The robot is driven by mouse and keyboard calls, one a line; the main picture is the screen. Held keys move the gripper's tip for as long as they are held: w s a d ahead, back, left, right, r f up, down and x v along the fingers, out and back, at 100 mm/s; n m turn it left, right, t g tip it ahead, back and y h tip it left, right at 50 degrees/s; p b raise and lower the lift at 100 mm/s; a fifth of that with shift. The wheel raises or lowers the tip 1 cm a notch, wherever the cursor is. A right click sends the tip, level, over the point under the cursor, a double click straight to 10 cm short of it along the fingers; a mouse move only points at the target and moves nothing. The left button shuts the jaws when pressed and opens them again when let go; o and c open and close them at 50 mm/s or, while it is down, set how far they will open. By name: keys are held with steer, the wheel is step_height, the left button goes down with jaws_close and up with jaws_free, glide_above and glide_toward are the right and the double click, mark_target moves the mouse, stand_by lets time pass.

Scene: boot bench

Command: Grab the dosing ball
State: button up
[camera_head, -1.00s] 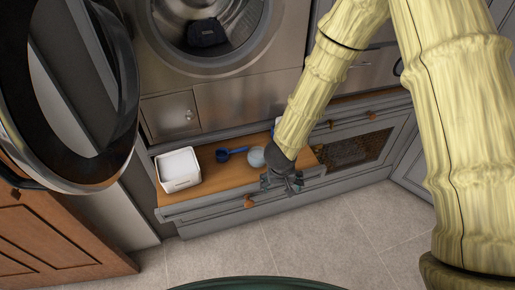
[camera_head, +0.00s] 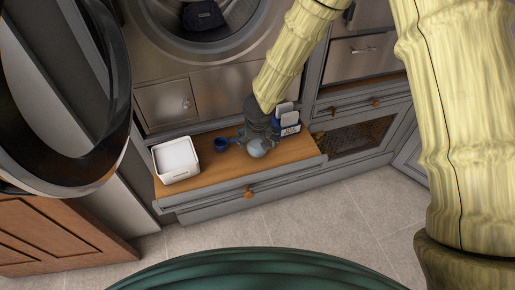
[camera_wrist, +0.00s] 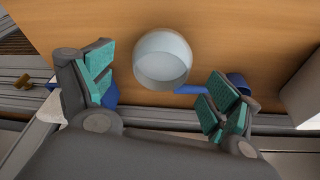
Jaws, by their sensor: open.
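The dosing ball (camera_head: 258,147) is a pale blue, see-through round cup on the wooden bench top. In the wrist view the dosing ball (camera_wrist: 162,60) lies just beyond my fingertips, in line with the gap between them. My gripper (camera_head: 257,136) is right at the ball, and its dark body hides part of the bench behind. In the wrist view my gripper (camera_wrist: 160,98) is open, with green finger pads on both sides and nothing held. I cannot tell whether a finger touches the ball.
A blue scoop (camera_head: 221,144) lies left of the ball, its handle (camera_wrist: 192,90) near the right finger. A white bin (camera_head: 176,160) stands at the bench's left end. A blue and white container (camera_head: 289,127) stands close on the right. The washer is behind.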

mark_target(257, 146)
steer(key=shift+x, duration=2.55)
steer(key=shift+s, duration=0.15)
steer(key=shift+c, duration=0.4)
steer(key=c, duration=0.9)
